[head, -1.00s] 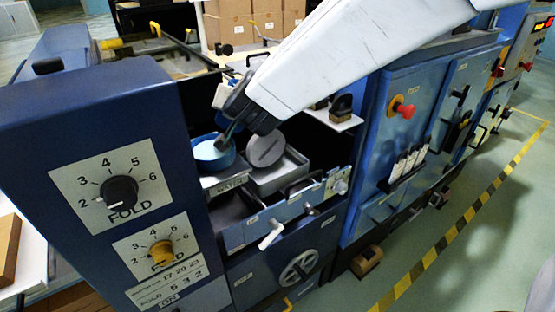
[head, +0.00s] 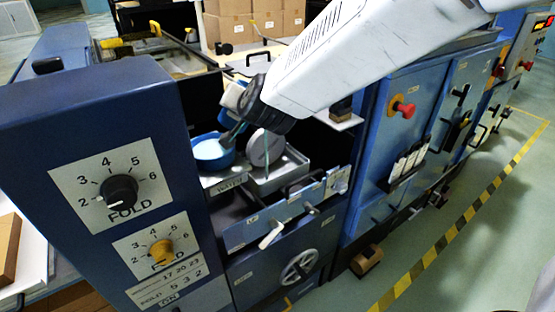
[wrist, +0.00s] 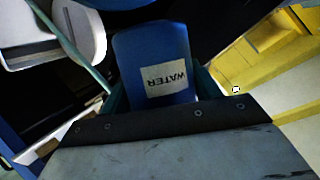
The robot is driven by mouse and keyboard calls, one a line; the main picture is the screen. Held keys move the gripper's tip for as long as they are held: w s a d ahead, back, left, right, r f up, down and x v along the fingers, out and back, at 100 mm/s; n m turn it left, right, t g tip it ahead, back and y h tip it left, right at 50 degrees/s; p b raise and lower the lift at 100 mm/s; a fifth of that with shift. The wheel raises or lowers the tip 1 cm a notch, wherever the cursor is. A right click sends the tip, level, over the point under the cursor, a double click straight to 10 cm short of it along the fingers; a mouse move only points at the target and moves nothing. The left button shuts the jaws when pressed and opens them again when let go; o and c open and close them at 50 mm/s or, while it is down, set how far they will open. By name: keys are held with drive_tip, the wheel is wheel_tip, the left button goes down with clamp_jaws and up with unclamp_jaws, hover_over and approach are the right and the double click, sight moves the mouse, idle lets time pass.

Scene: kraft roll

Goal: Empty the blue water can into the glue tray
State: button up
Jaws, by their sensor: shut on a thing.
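My gripper (head: 238,122) is shut on the blue water can (head: 234,96), above the blue bowl and partly hiding it. The can also shows in the wrist view (wrist: 152,45), between the fingers, its WATER label upside down. The can's mouth is not clear, so I cannot tell whether anything flows out. The grey metal glue tray (head: 292,172) sits below and to the right of my gripper, with a round grey disc (head: 265,147) at it. A thin teal streak (head: 282,162) shows in front of the tray; I cannot tell what it is.
A blue bowl (head: 214,153) with pale contents stands left of the tray, behind a WATER label plate (head: 229,181). The tall blue FOLD panel (head: 110,180) is close on the left. A blue cabinet with a red knob (head: 404,109) stands on the right.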

drive_tip(key=shift+w+d+f+m+y, duration=0.15)
drive_tip(key=shift+d+m+y, duration=0.1)
drive_tip(key=shift+m+y, duration=0.05)
idle(0.5)
drive_tip(key=shift+d+f+m+y+p, duration=0.1)
drive_tip(key=shift+f+m+y+p, duration=0.25)
drive_tip(key=shift+p, duration=0.25)
idle(0.5)
drive_tip(key=shift+f+m+g+y+p, duration=0.3)
drive_tip(key=shift+f+m+y+p, duration=0.25)
drive_tip(key=shift+m+y+p, duration=0.5)
idle(1.8)
drive_tip(key=shift+d+r+m, duration=0.1)
drive_tip(key=shift+r+m, duration=0.35)
drive_tip(key=shift+m, duration=0.35)
idle(0.7)
drive_tip(key=shift+m+y, duration=0.6)
drive_tip(key=shift+y, duration=0.2)
drive_tip(key=shift+w+d+f+p, duration=0.1)
drive_tip(key=shift+d+f+p, duration=0.15)
drive_tip(key=shift+f, duration=0.65)
drive_tip(key=shift+w+d+f+p, duration=0.1)
drive_tip(key=shift+d+f+p, duration=0.1)
drive_tip(key=shift+f, duration=0.75)
drive_tip(key=shift+w+d+f+p, duration=0.1)
drive_tip(key=shift+d+f+p, duration=0.15)
drive_tip(key=shift+f, duration=0.65)
drive_tip(key=shift+f, duration=0.1)
